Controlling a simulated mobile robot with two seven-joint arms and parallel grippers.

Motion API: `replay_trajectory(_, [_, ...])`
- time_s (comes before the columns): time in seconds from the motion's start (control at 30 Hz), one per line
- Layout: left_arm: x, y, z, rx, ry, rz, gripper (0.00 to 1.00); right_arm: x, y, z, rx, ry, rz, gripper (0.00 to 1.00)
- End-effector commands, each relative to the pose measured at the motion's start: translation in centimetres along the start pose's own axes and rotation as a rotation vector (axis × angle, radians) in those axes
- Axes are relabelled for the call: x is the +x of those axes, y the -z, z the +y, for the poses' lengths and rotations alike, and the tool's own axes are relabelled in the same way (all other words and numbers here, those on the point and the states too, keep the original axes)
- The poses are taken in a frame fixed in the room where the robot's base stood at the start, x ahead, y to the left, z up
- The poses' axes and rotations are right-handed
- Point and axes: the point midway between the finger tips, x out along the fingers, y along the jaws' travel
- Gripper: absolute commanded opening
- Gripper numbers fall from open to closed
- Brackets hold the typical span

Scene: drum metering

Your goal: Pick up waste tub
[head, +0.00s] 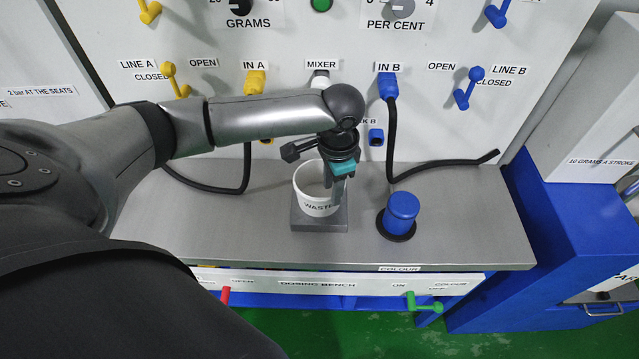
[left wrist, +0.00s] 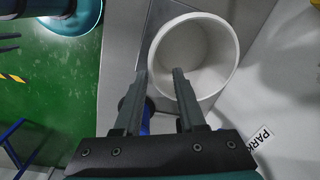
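The waste tub (head: 318,208) is a white, round, open-topped tub with "WASTE" on its front. It stands upright on a grey square plate (head: 319,226) on the bench, under the mixer label. My left gripper (head: 336,193) points down at the tub's right side and hides part of its rim. In the left wrist view the fingers of my left gripper (left wrist: 160,76) are apart, with the tub's rim (left wrist: 152,62) between them. One finger overlaps the tub's opening and the other is outside it. Contact cannot be told. My right gripper is not in view.
A blue capped cylinder (head: 402,213) stands on a dark base right of the tub. Black hoses (head: 392,140) hang from the panel behind. Yellow (head: 172,80) and blue valve levers (head: 470,88) stick out of the panel. The bench top (head: 470,230) is clear at right.

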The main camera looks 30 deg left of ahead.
Motion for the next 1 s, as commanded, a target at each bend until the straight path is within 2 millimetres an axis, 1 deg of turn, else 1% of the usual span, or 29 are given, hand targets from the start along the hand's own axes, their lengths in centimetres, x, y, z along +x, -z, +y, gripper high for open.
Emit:
replay_trajectory(0.03, [0.6, 0.0, 0.0, 0.000, 0.000, -0.001, 0.40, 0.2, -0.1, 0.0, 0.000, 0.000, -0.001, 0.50])
replay_trajectory(0.17, [1.2, 0.0, 0.1, 0.000, 0.000, 0.001, 0.40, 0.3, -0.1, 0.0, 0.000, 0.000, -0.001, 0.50])
replay_trajectory(0.23, [1.9, -0.1, 0.2, 0.000, -0.001, 0.000, 0.40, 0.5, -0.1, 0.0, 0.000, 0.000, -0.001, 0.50])
replay_trajectory(0.4, [4.5, -0.4, 0.6, 0.001, 0.000, -0.001, 0.40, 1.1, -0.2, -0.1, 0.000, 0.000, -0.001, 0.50])
replay_trajectory(0.5, [5.7, -0.4, 0.6, 0.000, 0.000, 0.000, 0.40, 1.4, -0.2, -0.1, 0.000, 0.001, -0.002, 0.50])
replay_trajectory(0.6, [6.2, -0.4, 0.6, 0.000, 0.001, 0.001, 0.40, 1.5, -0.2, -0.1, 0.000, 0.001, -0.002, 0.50])
replay_trajectory(0.8, [6.2, -0.3, 0.6, 0.001, 0.001, 0.002, 0.40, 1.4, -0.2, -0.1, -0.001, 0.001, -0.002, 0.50])
replay_trajectory(0.83, [6.2, -0.3, 0.6, 0.001, 0.001, 0.002, 0.39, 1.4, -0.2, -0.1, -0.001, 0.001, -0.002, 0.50])
replay_trajectory(1.0, [6.2, -0.3, 0.6, 0.001, 0.001, 0.002, 0.19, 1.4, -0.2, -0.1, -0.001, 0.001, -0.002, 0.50])
